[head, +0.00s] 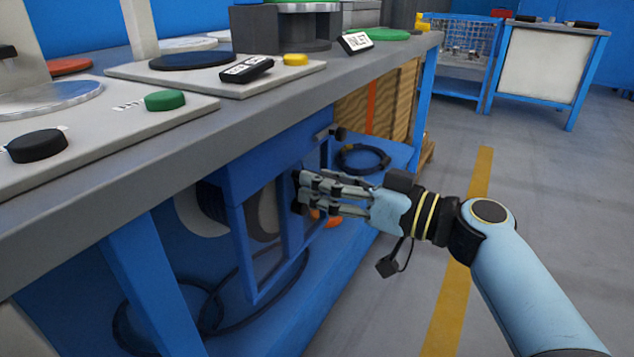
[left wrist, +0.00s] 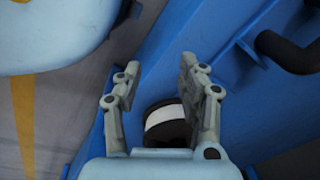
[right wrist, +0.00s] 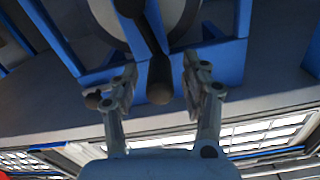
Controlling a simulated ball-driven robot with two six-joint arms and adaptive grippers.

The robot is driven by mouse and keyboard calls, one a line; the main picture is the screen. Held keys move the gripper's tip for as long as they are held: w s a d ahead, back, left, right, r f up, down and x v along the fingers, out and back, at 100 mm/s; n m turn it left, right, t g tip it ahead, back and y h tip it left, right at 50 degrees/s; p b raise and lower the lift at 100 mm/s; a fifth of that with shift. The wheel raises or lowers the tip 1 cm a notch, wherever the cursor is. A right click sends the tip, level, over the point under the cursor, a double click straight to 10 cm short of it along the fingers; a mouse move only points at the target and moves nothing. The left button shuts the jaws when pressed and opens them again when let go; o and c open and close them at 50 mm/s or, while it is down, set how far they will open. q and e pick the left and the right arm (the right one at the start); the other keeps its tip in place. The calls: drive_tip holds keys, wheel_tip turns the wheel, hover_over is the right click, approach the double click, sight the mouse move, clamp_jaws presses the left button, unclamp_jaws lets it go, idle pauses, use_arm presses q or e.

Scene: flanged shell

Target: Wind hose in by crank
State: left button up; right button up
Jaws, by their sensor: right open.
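The hose reel, a dark drum with a pale disc (head: 262,212), sits in a blue frame under the bench. It shows at the top of the right wrist view (right wrist: 185,18). Its dark crank arm ends in a rounded handle (right wrist: 160,88), which lies between the fingers of my open right gripper (right wrist: 158,78); contact cannot be told. In the head view my right gripper (head: 305,192) is at the frame's right side and hides the handle. Black hose (head: 262,318) loops below the reel. My left gripper (left wrist: 158,68) is open, seen only in its wrist view, above a black-and-white round part (left wrist: 165,122).
The grey bench top (head: 330,75) with coloured buttons overhangs the reel. A blue leg (head: 150,275) stands at the front left. A dark coil (head: 362,158) lies on the lower blue shelf. The floor by the yellow line (head: 460,280) is clear.

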drive_tip(key=shift+x, duration=0.8)
clamp_jaws()
